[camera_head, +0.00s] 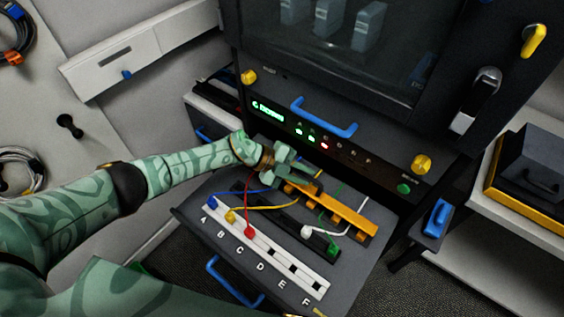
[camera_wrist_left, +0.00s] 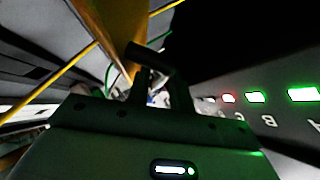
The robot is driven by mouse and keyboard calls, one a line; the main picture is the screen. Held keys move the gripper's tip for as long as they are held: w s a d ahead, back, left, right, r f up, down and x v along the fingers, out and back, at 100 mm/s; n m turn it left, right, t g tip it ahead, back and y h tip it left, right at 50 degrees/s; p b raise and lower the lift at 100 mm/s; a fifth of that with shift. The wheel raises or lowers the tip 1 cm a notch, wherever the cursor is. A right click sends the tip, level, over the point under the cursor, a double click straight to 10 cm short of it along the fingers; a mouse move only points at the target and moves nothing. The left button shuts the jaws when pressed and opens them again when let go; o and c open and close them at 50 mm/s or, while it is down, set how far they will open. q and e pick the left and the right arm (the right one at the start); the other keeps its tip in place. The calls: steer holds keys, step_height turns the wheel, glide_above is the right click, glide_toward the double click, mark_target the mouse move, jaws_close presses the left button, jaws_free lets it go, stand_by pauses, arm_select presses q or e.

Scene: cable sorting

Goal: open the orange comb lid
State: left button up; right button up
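The orange comb lid (camera_head: 345,213) is a long bar on the far side of the pull-out shelf, running from my left gripper down to the right. Small orange blocks show along its near edge. My left gripper (camera_head: 304,181) is at the lid's upper left end, and its fingers overlap that end in the head view. In the left wrist view the lid (camera_wrist_left: 103,22) rises at the top, beyond the dark gripper fingers (camera_wrist_left: 152,82). I cannot tell whether the fingers touch the lid or how far apart they are. My right gripper is not in view.
A white socket strip (camera_head: 268,252) lettered A to F lies at the shelf's front, with blue, yellow and red plugs. White and green plugs sit near a black strip (camera_head: 290,222). Several cables cross the shelf. The cabinet's panel with a blue handle (camera_head: 325,122) stands close behind.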

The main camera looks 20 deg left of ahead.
arm_select(q)
steer(key=p+v, duration=0.2)
steer(key=v, duration=1.3)
steer(key=shift+r, duration=0.1)
